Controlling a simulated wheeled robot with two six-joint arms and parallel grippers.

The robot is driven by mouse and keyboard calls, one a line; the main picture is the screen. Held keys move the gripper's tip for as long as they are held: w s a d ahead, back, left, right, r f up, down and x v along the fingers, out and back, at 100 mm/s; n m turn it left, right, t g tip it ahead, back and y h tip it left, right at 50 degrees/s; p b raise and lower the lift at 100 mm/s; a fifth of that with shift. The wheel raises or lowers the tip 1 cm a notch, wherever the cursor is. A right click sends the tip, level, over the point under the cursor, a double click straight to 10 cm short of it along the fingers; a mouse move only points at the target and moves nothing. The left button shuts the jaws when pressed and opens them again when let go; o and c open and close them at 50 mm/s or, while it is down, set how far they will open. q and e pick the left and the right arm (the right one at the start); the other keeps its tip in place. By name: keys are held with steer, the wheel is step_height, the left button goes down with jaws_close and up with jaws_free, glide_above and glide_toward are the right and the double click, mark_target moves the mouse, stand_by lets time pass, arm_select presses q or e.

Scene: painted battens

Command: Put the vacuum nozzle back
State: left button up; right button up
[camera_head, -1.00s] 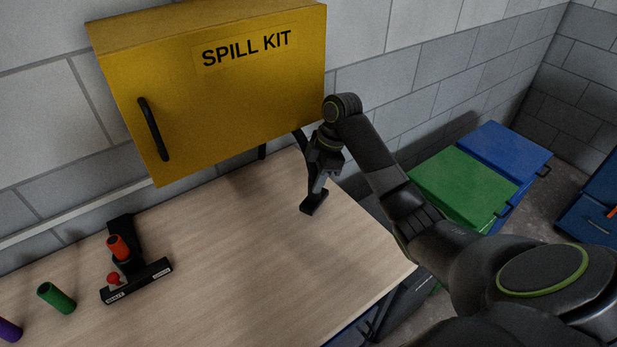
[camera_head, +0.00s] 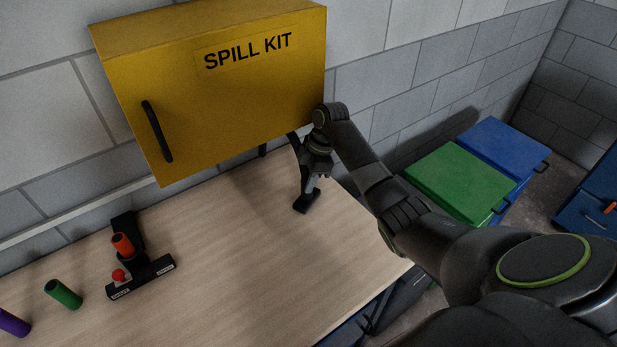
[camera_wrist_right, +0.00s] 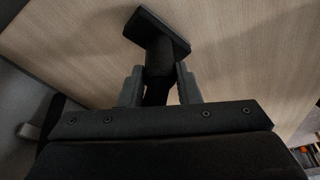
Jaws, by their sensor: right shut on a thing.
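The black vacuum nozzle (camera_head: 306,203) has a flat rectangular foot and a neck. My right gripper (camera_head: 314,180) is shut on its neck, near the right end of the wooden tabletop. In the right wrist view the nozzle (camera_wrist_right: 158,36) sits between the two grey fingers (camera_wrist_right: 160,88), foot pointing away from the palm. The foot is at or just above the tabletop; I cannot tell whether it touches. A black hose-like part (camera_head: 295,146) shows behind the gripper, below the cabinet; what it joins is hidden. My left gripper is not in view.
A yellow SPILL KIT cabinet (camera_head: 217,110) hangs over the table's back, close to my right wrist. A black stand with red parts (camera_head: 140,272), a green cylinder (camera_head: 64,294) and a purple cylinder (camera_head: 13,322) are at left. The table's middle (camera_head: 230,250) is clear. Green (camera_head: 458,182) and blue (camera_head: 507,146) bins stand right.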

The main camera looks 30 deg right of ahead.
steer(key=o, duration=0.9)
steer(key=shift+d+r, duration=0.1)
steer(key=shift+r, duration=0.1)
steer(key=shift+b+v, duration=0.95)
steer(key=shift+v, duration=0.15)
steer(key=shift+s+d+r+b, duration=0.1)
steer(key=shift+s+d+b, duration=0.55)
steer(key=shift+d, duration=1.3)
steer(key=shift+s+d+r+b, duration=0.1)
steer(key=shift+s+d+b, duration=0.25)
steer(key=shift+d+b, duration=1.05)
steer(key=shift+s+d+r+b, duration=0.15)
steer(key=shift+s+d, duration=0.35)
steer(key=shift+d, duration=2)
steer(key=shift+s+f, duration=0.1)
steer(key=shift+f, duration=0.05)
